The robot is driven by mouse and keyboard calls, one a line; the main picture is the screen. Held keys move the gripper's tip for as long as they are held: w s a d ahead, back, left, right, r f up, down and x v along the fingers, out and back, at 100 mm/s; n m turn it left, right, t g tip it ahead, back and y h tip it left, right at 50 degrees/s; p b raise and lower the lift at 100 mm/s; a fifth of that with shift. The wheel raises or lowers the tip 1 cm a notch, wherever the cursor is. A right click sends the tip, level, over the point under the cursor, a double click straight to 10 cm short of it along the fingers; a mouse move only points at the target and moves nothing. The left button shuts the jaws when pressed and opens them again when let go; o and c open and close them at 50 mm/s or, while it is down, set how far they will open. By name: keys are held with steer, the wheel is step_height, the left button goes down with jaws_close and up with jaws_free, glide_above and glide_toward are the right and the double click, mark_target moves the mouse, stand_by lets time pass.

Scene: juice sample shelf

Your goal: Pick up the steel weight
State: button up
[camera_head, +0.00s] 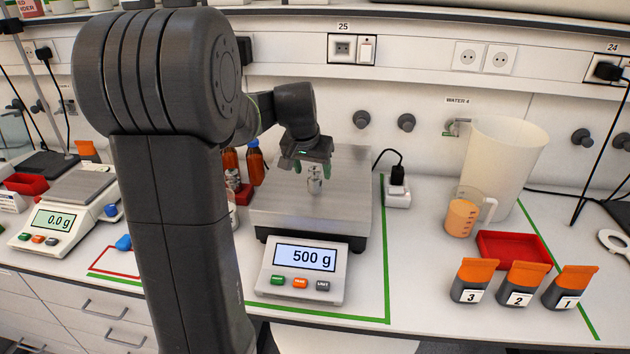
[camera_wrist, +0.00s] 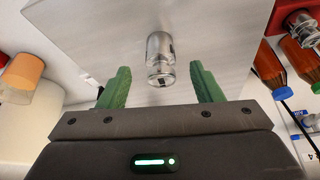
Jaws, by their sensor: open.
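The steel weight (camera_head: 314,181) is a small shiny cylinder standing upright on the grey platform of the large scale (camera_head: 350,215). The scale's display reads 500 g. My gripper (camera_head: 308,168) is just above the platform at the weight. In the wrist view the steel weight (camera_wrist: 160,60) lies between the lines of the two green fingers of my gripper (camera_wrist: 160,88), with a gap on each side. The fingers are apart and do not touch it. The weight's far end is clear in the wrist view.
Brown bottles (camera_head: 255,163) stand left of the large scale. A smaller scale (camera_head: 62,215) reading 0.0 g is at the left.

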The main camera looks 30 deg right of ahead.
mark_target(315, 177)
steer(key=shift+p+x, duration=0.65)
steer(key=shift+x, duration=1.9)
steer(key=shift+w+d+r, duration=0.1)
steer(key=shift+w+d, duration=0.05)
jaws_close()
